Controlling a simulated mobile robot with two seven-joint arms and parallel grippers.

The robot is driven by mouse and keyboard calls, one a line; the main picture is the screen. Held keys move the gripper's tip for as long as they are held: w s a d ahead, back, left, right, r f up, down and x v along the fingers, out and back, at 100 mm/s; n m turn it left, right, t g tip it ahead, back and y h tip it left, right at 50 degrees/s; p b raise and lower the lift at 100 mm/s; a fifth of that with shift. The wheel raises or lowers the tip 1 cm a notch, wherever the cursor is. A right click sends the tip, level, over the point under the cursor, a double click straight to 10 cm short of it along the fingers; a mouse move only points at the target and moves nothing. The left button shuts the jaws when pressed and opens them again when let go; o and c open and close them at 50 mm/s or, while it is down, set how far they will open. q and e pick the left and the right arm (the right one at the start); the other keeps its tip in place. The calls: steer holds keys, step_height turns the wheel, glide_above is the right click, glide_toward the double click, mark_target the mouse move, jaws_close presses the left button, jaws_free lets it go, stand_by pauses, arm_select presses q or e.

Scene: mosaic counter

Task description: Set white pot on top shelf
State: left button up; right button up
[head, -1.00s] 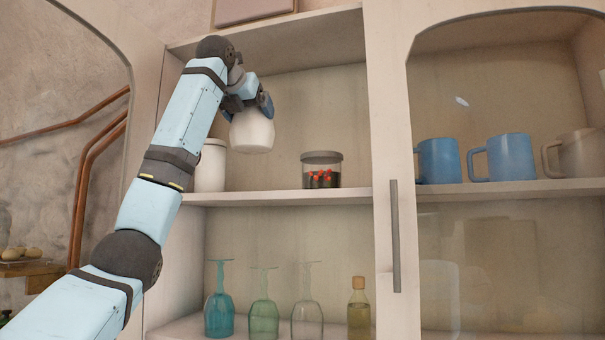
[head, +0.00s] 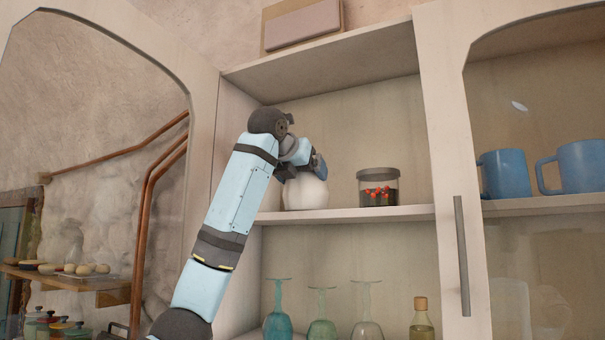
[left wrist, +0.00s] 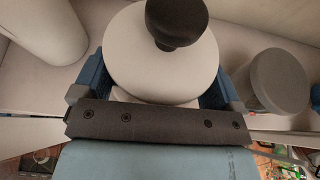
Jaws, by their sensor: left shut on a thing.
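The white pot (head: 308,194) is a rounded white vessel in the upper open compartment of the cabinet. My left gripper (head: 304,167) is shut on it from above. In the left wrist view the pot's white lid (left wrist: 165,68) with a dark knob (left wrist: 177,22) lies between the two blue fingers. The pot's base is at about the height of the shelf board (head: 345,214); I cannot tell whether it touches. My forearm and gripper hide part of the pot. My right gripper is not in view.
A glass jar with a grey lid (head: 378,187) stands right of the pot. A white canister (left wrist: 42,30) is close on the other side, mostly hidden in the head view. Stemware and a bottle (head: 422,320) stand below. Blue mugs (head: 505,173) are behind the right door.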

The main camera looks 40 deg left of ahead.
arm_select(q)
steer(key=shift+s+d+r, duration=0.1)
steer(key=shift+d, duration=0.05)
steer(key=o, duration=1.4)
steer(key=shift+o, duration=0.5)
steer(key=shift+d, duration=0.1)
steer(key=shift+r, duration=0.1)
steer(key=shift+s+r, duration=0.1)
steer(key=shift+s, duration=0.3)
steer(key=b+v, duration=0.3)
steer(key=v, duration=0.8)
